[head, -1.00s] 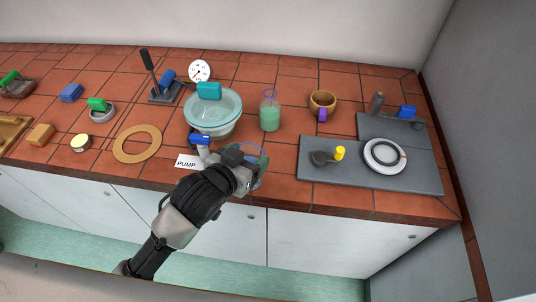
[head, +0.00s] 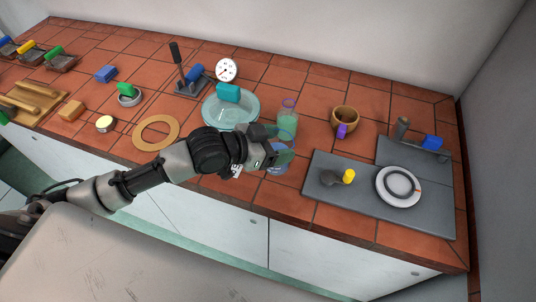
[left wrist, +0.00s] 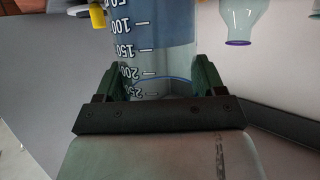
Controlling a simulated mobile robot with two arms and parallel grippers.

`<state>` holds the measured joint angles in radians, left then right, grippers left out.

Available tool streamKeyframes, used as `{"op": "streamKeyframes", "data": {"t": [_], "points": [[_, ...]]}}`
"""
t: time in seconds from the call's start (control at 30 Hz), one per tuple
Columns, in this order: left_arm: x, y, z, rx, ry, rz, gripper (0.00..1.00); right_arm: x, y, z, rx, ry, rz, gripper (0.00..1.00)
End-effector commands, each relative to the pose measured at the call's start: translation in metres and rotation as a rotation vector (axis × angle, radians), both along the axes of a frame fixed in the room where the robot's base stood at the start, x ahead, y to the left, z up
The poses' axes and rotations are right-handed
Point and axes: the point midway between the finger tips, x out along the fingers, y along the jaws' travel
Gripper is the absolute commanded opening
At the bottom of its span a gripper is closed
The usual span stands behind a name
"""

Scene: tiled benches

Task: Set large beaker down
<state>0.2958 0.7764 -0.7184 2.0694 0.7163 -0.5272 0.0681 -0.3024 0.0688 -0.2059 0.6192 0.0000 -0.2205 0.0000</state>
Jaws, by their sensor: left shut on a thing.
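The large beaker (head: 279,166) is clear with a bluish tint. In the left wrist view it (left wrist: 150,35) shows white graduation marks and fills the space between the fingers. My left gripper (head: 273,152) is shut on it, and the fingers (left wrist: 160,82) press it from both sides. In the head view the beaker is at the bench's front edge, between the glass bowl and the grey board. The gripper and arm partly cover it. I cannot tell whether its base touches the tiles. My right gripper is not in view.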

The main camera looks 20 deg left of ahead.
Motion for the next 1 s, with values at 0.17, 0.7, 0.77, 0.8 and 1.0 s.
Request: {"op": "streamKeyframes", "data": {"t": [0.17,0.7,0.77,0.8,1.0], "points": [[-0.009,0.017,-0.011,-0.001,-0.002,0.001,0.37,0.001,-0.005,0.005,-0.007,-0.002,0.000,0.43],[-0.010,0.019,-0.053,-0.002,-0.005,0.000,0.37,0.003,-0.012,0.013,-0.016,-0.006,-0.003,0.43],[-0.010,0.019,-0.053,-0.002,-0.005,0.000,0.37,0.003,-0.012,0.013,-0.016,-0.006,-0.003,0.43],[-0.010,0.019,-0.053,-0.002,-0.005,-0.001,0.37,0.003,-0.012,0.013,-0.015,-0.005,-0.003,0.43],[-0.010,0.019,-0.055,-0.001,-0.002,0.000,0.88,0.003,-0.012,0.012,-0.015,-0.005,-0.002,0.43]]}}
